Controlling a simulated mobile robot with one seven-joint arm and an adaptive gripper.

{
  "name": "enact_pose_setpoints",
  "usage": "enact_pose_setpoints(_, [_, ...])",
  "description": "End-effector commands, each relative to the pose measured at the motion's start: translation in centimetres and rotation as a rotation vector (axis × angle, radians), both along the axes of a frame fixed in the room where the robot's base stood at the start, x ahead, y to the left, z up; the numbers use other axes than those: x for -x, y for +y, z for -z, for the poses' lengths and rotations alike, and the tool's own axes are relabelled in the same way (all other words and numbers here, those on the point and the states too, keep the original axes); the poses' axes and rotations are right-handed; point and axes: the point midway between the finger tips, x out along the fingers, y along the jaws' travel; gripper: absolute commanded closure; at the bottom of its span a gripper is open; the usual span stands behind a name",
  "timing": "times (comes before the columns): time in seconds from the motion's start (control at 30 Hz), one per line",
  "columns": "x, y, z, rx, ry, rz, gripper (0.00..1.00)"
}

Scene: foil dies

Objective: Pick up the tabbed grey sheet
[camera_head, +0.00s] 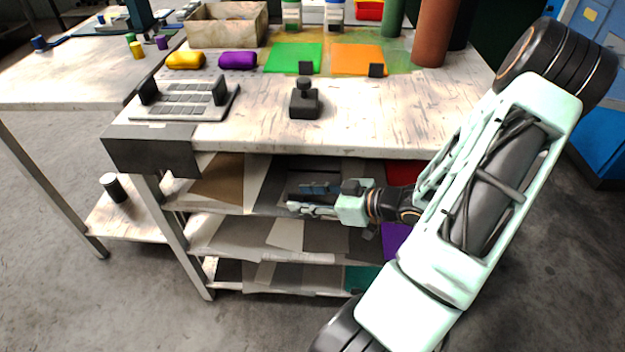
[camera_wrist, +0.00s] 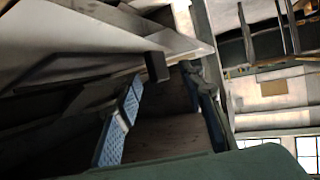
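My gripper (camera_head: 300,198) reaches in from the right at the front of the upper shelf. Its two fingers are apart; in the wrist view the gripper (camera_wrist: 168,95) shows a blue textured pad on the left and a darker finger on the right. A small dark tab (camera_wrist: 157,67) shows at the far end of the gap between them, on the edge of a sheet or shelf; I cannot tell which. Dark grey sheets (camera_head: 268,185) lie on the upper shelf, partly hidden behind my gripper. I cannot tell for sure which is the tabbed grey sheet.
A brown sheet (camera_head: 218,178) and a red sheet (camera_head: 399,172) share the upper shelf. Lower shelves hold more grey sheets, plus purple (camera_head: 396,240) and teal ones (camera_head: 361,278). The tabletop (camera_head: 400,120) overhangs the shelves. Green (camera_head: 292,57) and orange sheets (camera_head: 357,59) with black tabs lie on top.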

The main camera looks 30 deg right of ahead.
Motion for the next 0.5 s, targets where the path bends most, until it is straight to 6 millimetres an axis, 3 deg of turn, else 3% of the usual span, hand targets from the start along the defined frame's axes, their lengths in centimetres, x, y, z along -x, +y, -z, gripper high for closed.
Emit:
enact_pose_setpoints(0.2, [-2.2,1.5,1.3,-0.003,-0.001,-0.001,0.63])
enact_pose_setpoints(0.5, [-2.5,1.7,1.3,-0.002,0.000,-0.001,0.65])
